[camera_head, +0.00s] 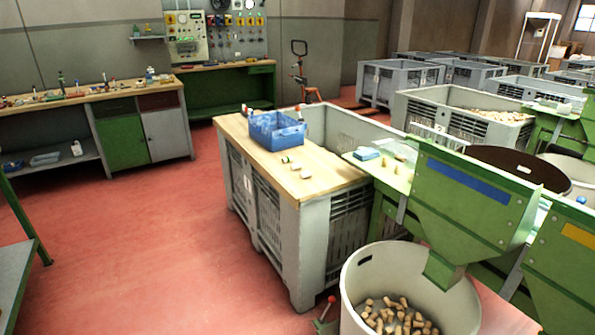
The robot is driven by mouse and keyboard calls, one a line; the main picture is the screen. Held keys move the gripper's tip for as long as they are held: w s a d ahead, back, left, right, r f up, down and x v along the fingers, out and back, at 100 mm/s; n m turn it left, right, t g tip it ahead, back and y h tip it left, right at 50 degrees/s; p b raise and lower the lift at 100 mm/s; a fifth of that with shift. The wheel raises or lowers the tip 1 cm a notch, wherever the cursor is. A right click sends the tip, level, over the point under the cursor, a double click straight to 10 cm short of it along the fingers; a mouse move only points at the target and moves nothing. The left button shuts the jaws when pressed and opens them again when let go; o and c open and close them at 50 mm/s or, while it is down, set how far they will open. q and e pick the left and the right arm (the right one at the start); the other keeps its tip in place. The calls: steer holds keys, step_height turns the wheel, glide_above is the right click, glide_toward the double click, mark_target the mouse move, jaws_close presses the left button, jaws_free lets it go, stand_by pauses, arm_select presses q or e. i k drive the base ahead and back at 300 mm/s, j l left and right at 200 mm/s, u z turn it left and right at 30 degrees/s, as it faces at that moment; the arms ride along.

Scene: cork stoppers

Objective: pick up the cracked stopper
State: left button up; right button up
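Neither of my grippers is in view. Several cork stoppers (397,316) lie heaped in a round white bin at the lower right. A few small pale pieces (303,173) lie on the wooden top of a grey crate in the middle. One small piece (289,159) beside them has a green end. More small pale pieces (385,167) lie on the light green-edged surface to the right. All are too small to tell which one is cracked.
A blue basket (276,131) stands on the wooden top (323,177). The white bin (400,272) and green hoppers (462,200) crowd the right. A workbench (100,98) stands at the back left. The red floor (150,240) at left is largely clear.

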mark_target(304, 175)
steer(key=z, duration=0.4)
steer(key=i+j+z, duration=0.15)
steer(key=z, duration=0.2)
steer(key=i+j+z, duration=0.1)
steer(key=z, duration=0.3)
steer(key=j+z, duration=0.35)
steer(key=i+j+z, duration=0.1)
steer(key=j+z, duration=0.15)
steer(key=j, duration=0.2)
steer(key=j+z, duration=0.2)
steer(key=j, duration=0.25)
steer(key=i+j+z, duration=0.15)
steer(key=j, duration=0.85)
steer(key=k, duration=0.05)
